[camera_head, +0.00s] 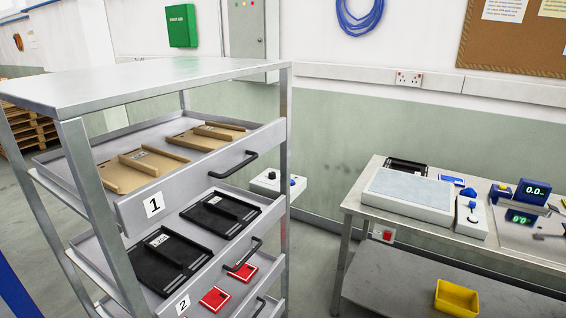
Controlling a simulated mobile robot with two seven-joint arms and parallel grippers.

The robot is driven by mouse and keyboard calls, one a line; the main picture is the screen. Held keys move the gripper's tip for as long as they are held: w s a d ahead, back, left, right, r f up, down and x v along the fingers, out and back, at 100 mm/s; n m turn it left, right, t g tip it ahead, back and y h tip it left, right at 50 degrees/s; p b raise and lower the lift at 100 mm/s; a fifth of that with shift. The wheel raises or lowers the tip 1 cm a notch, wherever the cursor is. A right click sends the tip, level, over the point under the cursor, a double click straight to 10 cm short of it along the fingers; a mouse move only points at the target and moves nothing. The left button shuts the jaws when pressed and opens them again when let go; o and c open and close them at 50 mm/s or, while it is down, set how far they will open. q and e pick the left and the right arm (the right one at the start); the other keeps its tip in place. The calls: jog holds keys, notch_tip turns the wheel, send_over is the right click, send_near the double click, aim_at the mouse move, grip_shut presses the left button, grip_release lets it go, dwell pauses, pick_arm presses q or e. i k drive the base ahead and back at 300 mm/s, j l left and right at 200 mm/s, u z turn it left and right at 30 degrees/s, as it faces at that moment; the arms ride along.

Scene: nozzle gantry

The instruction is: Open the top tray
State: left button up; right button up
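A grey metal rack stands at the left with a flat top (150,80) and several trays below it. The top tray (190,182) carries a label "1" and a black bar handle (233,165) on its front. Tan boxes (145,168) lie in it. The second tray (218,268), labelled "2", sits below with its own black handle (243,254) and holds black items (220,213). The front of the top tray lies near the rack's front posts; I cannot tell whether it is pulled out at all. Neither of my grippers is in view.
A workbench (350,200) stands at the right with a light panel (410,193) and small devices on it. A yellow bin (456,298) is on its lower shelf. Floor shows between rack and bench. A blue post is at the lower left edge.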

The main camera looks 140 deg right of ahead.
aim_at(136, 211)
jog(key=z, duration=4.45)
